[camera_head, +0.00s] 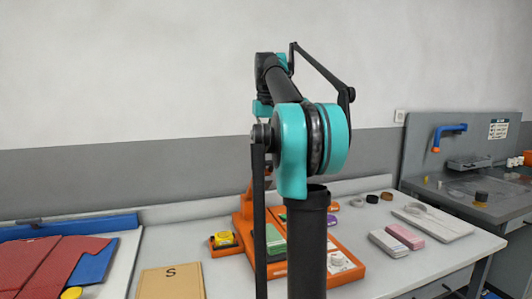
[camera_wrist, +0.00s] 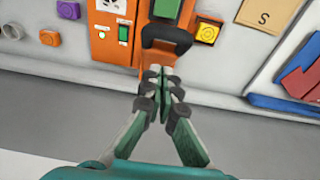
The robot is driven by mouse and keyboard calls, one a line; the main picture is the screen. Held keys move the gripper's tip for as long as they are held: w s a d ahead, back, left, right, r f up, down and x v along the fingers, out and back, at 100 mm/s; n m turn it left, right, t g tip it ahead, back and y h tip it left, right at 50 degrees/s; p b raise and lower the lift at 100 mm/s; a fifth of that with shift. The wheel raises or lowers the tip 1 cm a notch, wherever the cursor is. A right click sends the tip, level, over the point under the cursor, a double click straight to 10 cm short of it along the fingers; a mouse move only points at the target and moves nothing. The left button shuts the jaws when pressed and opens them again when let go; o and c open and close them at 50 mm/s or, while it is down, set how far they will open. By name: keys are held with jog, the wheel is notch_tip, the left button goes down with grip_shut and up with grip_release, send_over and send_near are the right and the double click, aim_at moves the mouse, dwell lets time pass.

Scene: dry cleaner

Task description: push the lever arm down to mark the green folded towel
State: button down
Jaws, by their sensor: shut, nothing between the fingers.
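An orange press (camera_head: 243,228) stands on the table, partly hidden behind my arm in the head view. It also shows in the wrist view (camera_wrist: 128,50). A black lever handle (camera_wrist: 166,36) crosses the press near its wall side. The green folded towel (camera_head: 275,240) lies in the press, partly covered by my arm. It also shows near the top of the wrist view (camera_wrist: 167,8). My gripper (camera_wrist: 160,72) is shut and empty, with its tips just below the handle in the wrist picture. Whether they touch it cannot be told. I cannot make out the gripper in the head view.
A tan board marked S (camera_head: 170,282) and red folded cloth (camera_head: 50,265) lie farther left. Pink and grey blocks (camera_head: 404,236) lie right. A grey wall (camera_head: 130,170) runs close behind the table.

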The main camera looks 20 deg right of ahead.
jog(key=shift+s+f, duration=1.15)
jog(key=shift+f, duration=0.15)
jog(key=shift+s, duration=0.1)
jog(key=shift+s+f, duration=0.35)
jog(key=shift+s, duration=0.05)
jog(key=s+f+t, duration=0.3)
jog(key=s+f, duration=0.1)
jog(key=f, duration=0.3)
jog(key=s+f+t, duration=0.3)
jog(key=s+f, duration=0.1)
jog(key=f, duration=0.3)
jog(key=s+f+t, duration=0.2)
jog(key=s+f, duration=0.2)
jog(key=f, duration=0.3)
jog(key=shift+s+f+t, duration=0.25)
jog(key=shift+f+t, duration=0.15)
jog(key=shift+s+f, duration=0.3)
jog(key=shift+f, duration=0.4)
jog(key=shift+a, duration=0.1)
